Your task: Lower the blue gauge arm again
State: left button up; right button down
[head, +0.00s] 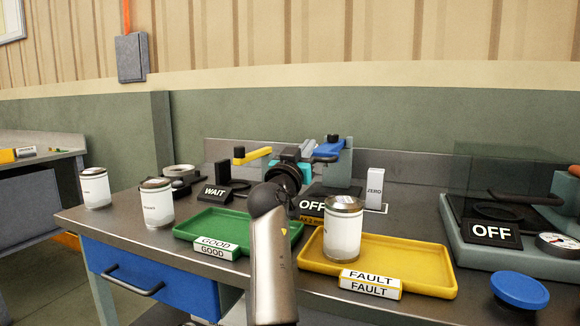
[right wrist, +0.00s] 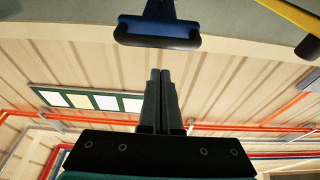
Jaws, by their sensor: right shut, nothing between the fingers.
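The blue gauge arm (head: 328,150) shows in the head view behind the black OFF sign, beside a grey housing and with a dark knob near it. In the right wrist view the blue arm (right wrist: 158,32) crosses the top, ahead of my fingertips with a gap in the picture. My right gripper (head: 307,146) is close beside the blue arm in the head view and hides part of the device. In the right wrist view its fingers (right wrist: 160,76) are together and empty. I cannot tell for sure whether the blue arm is raised. My left gripper is out of view.
A yellow arm (head: 252,155) stands left of the gripper. In front are a green GOOD tray (head: 200,228) and a yellow FAULT tray (head: 425,272) bearing a can (head: 343,230). Two more cans stand at left. A ZERO block (head: 375,190) stands right of the device.

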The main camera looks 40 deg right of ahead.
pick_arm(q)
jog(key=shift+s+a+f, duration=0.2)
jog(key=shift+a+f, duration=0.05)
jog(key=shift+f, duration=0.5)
pick_arm(e)
jog(key=f+v, duration=0.1)
jog(key=v, duration=0.8)
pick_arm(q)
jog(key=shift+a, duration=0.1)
pick_arm(e)
jog(key=shift+a, duration=0.2)
